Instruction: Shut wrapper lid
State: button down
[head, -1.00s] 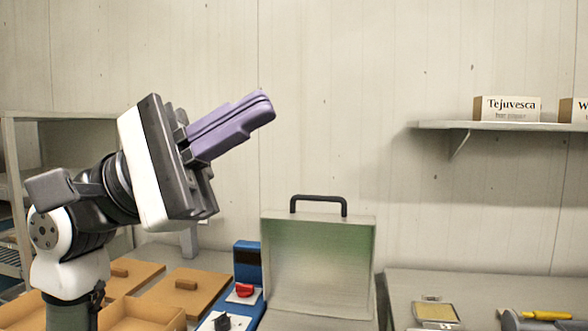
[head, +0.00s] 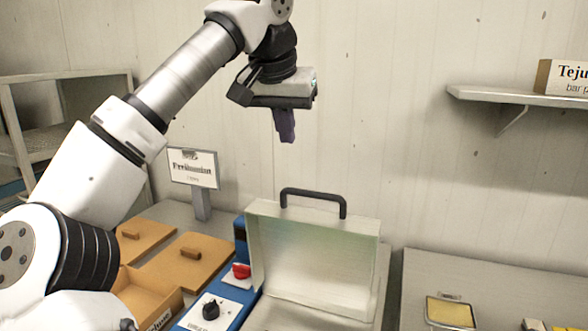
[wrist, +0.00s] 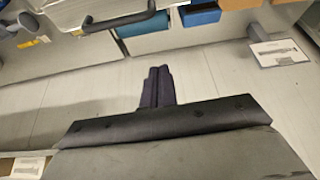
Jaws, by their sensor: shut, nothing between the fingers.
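The wrapper lid (head: 315,262) is a pale metal panel standing open, leaning back, with a dark handle (head: 313,192) along its top edge. The wrapper has a blue side panel (head: 222,308) with a red knob (head: 241,271) and a black knob (head: 210,310). My gripper (head: 287,138) points down, its purple fingers shut and empty, above and apart from the handle in the head view. In the wrist view the fingers (wrist: 157,72) are together, and the handle (wrist: 120,20) shows at the upper left. The lower part of the wrapper is cut off by the frame.
Brown boxes with flat lids (head: 195,260) stand left of the wrapper. A sign on a post (head: 193,168) stands behind them. A wall shelf (head: 520,97) holds a labelled box at the right. A counter with a small yellow-topped tray (head: 450,312) is at the lower right.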

jog(key=p, duration=0.2)
send_over(287, 205)
jog(key=w, duration=0.5)
notch_tip(287, 205, down, 9)
jog(key=s, duration=0.3)
jog(key=shift+s+r, duration=0.15)
jog(key=shift+s, duration=0.1)
jog(key=shift+s+p, duration=0.3)
jog(key=shift+f, duration=0.2)
